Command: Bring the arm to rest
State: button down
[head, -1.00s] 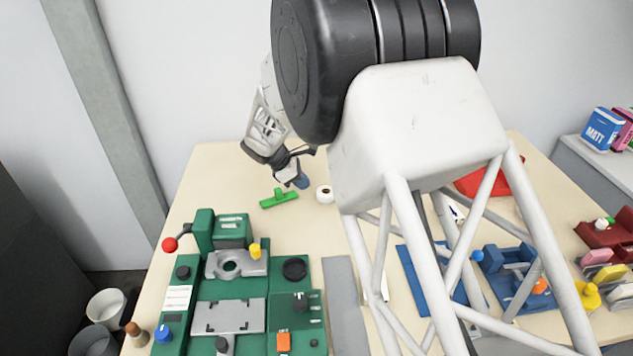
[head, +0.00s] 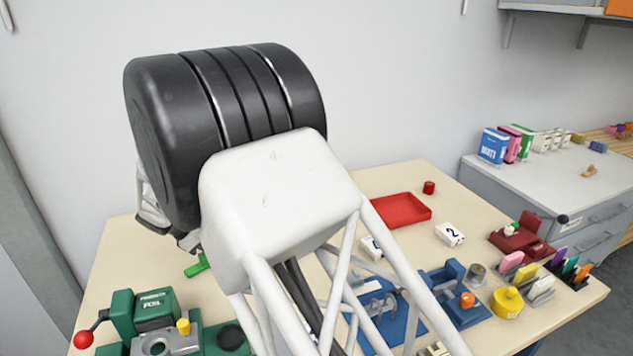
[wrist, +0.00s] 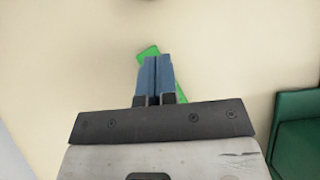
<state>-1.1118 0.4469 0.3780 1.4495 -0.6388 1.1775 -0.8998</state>
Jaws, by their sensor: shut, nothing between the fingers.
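My gripper (wrist: 155,62) shows in the wrist view with its two blue fingers together and nothing between them. It points toward the pale tabletop (wrist: 60,60). A green piece (wrist: 149,52) lies on the table beyond and partly behind the fingers; I cannot tell the height between them. In the head view the black and white links of my arm hide most of the gripper. The green piece (head: 197,267) shows there just beside the arm.
A green machine (head: 150,312) with a red knob stands at the lower left. A red tray (head: 402,209), numbered white blocks (head: 450,234), a blue fixture (head: 443,290) and a yellow round piece (head: 507,302) are to the right. Bare tabletop (head: 115,262) shows at the left.

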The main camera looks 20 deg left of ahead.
jog(key=w+d+r+m+g, duration=0.1)
jog(key=w+d+r+m, duration=0.4)
jog(key=d, duration=0.6)
jog(key=w+d+r+m+g, duration=0.1)
jog(key=w+d+r, duration=0.3)
jog(key=d+r, duration=0.55)
jog(key=s+d+r+m+g+y, duration=0.1)
jog(key=d+r+m, duration=0.25)
jog(key=d, duration=0.95)
jog(key=s+d+r+m+y, duration=0.1)
jog(key=d+r+m, duration=0.25)
jog(key=d, duration=0.85)
jog(key=s+d+r+m, duration=0.1)
jog(key=s+d+m, duration=0.15)
jog(key=d, duration=0.35)
jog(key=s+d+r+m+y, duration=0.1)
jog(key=s+d+r+m, duration=0.1)
jog(key=s+d, duration=0.35)
jog(key=s+d+r+m, duration=0.1)
jog(key=s+d+m, duration=0.1)
jog(key=d, duration=0.5)
jog(key=s+d+f+m+y, duration=0.2)
jog(key=s+d+m, duration=0.5)
jog(key=s+d, duration=0.6)
jog(key=shift+s+f+m+t, duration=0.3)
jog(key=shift+s+f+m, duration=0.05)
jog(key=shift+s, duration=1.25)
